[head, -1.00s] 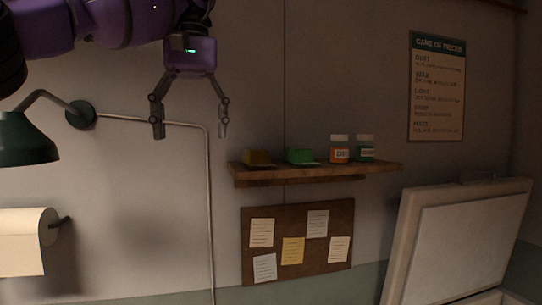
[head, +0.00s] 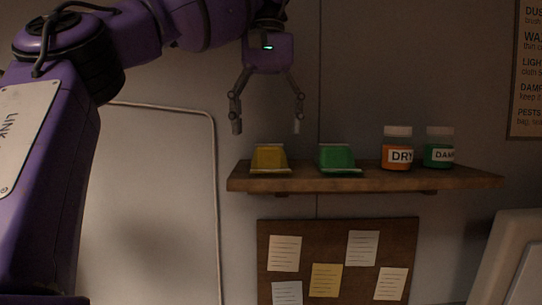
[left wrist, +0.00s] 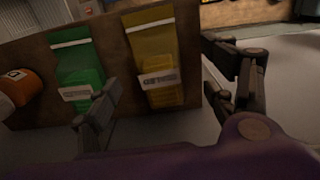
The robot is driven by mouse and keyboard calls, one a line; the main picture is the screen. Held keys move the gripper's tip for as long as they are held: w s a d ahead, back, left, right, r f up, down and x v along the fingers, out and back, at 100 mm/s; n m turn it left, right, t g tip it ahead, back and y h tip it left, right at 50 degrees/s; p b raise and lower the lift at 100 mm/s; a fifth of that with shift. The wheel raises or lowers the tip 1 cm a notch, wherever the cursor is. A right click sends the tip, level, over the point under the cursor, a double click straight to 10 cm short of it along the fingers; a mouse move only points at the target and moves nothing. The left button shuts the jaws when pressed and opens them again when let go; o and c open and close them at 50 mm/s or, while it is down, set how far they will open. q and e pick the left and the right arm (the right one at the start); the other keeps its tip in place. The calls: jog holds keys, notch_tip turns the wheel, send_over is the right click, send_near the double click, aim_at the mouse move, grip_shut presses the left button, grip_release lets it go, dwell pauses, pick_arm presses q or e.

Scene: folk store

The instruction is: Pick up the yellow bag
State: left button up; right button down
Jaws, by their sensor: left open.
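The yellow bag (head: 270,158) sits near the left end of a wooden wall shelf, and a green bag (head: 338,157) sits to its right. My left gripper (head: 267,128) is open and empty, pointing down just above the yellow bag in the head view. In the left wrist view, the yellow bag (left wrist: 155,60) with a pale label lies between the two open fingers (left wrist: 172,110). One finger overlaps the green bag (left wrist: 80,72) in that view. I cannot tell that any finger touches a bag. My right gripper is in neither view.
The wooden shelf (head: 467,180) also holds an orange jar (head: 397,150) and a green jar (head: 439,148) to the right. A cork board (head: 340,285) with notes hangs below. A poster (head: 530,70) hangs at the right. The wall above the shelf is clear.

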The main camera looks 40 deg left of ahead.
aim_at(269, 145)
pick_arm(q)
jog(key=shift+w+f, duration=0.15)
jog(key=shift+f, duration=1.25)
jog(key=shift+w+f, duration=0.15)
jog(key=shift+f, duration=1.25)
jog(key=c, duration=1.3)
